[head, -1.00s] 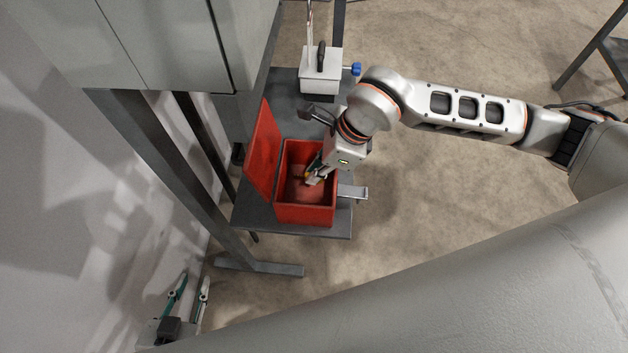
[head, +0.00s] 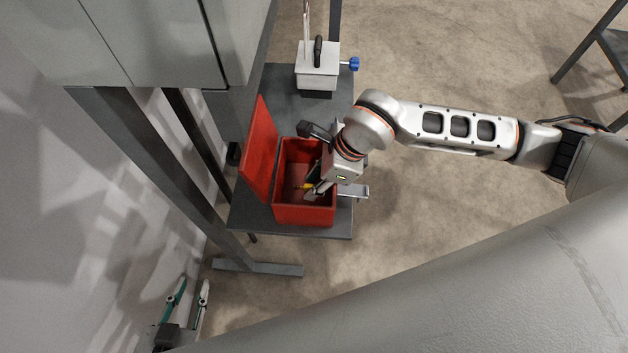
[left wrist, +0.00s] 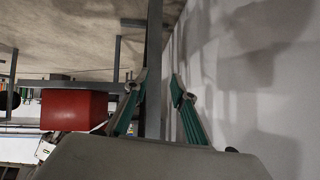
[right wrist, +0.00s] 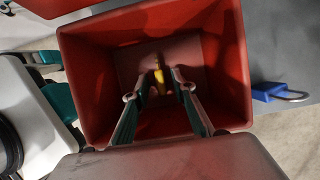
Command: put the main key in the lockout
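The red lockout box (head: 305,214) stands on the grey table with its lid (head: 260,150) open to the left; it also shows in the right wrist view (right wrist: 85,95). My right gripper (head: 312,190) reaches down into it. In the right wrist view its fingers (right wrist: 158,78) are apart, and the yellow main key (right wrist: 159,73) shows between and beyond the tips, inside the box. I cannot tell whether it touches the floor. The key's yellow part also shows in the head view (head: 304,186). My left gripper (head: 195,284) is open and empty beside the wall, away from the box.
A white box with a black handle (head: 317,62) and blue knob (head: 354,64) stands farther back on the grey table (head: 285,92). A blue padlock (right wrist: 270,93) lies beside the red box. Grey cabinet and frame posts stand left.

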